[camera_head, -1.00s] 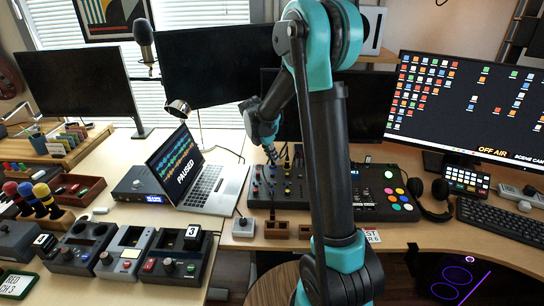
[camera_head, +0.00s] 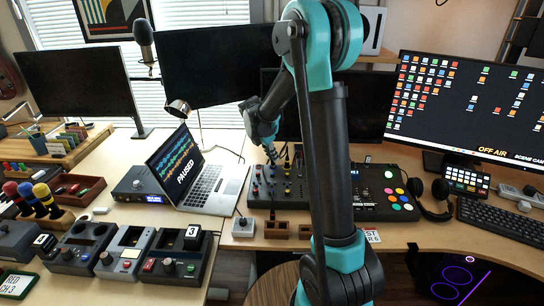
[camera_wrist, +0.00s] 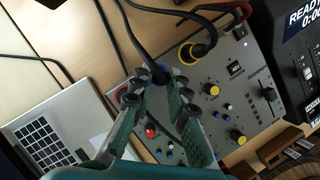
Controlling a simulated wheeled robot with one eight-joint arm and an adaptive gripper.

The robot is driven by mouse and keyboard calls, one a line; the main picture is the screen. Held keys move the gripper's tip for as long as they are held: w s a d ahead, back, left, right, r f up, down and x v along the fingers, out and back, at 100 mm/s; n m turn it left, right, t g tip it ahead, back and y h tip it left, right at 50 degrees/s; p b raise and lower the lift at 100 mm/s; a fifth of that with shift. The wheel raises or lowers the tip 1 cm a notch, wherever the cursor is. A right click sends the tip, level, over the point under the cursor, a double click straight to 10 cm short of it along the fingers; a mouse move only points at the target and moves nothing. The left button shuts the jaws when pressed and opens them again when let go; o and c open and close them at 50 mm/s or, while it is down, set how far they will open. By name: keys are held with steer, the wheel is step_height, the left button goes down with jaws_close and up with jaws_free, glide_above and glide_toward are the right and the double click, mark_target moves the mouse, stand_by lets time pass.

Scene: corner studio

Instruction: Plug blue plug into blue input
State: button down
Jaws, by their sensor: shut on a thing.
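My gripper (camera_wrist: 158,84) is shut on the blue plug (camera_wrist: 160,72), which sits between its fingertips at the top edge of the grey mixer (camera_wrist: 236,95) in the wrist view. A black cable runs up from the plug. I cannot tell whether the plug is seated; the fingers hide the blue input. A red-ringed input (camera_wrist: 123,96) shows left of the fingers, and a yellow-ringed input (camera_wrist: 187,53) with a black plug in it shows to the right. In the head view, my gripper (camera_head: 270,153) is low over the back of the mixer (camera_head: 277,186).
The open laptop (camera_head: 207,187) stands left of the mixer. A black pad controller (camera_head: 385,190) stands to its right. Small brown boxes (camera_head: 277,229) sit along the front edge. Black and red cables (camera_wrist: 218,8) cross near the mixer's back.

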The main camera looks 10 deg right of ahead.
steer(key=shift+f, duration=0.55)
steer(key=c, duration=1.4)
jaws_free()
steer(key=v, duration=1.2)
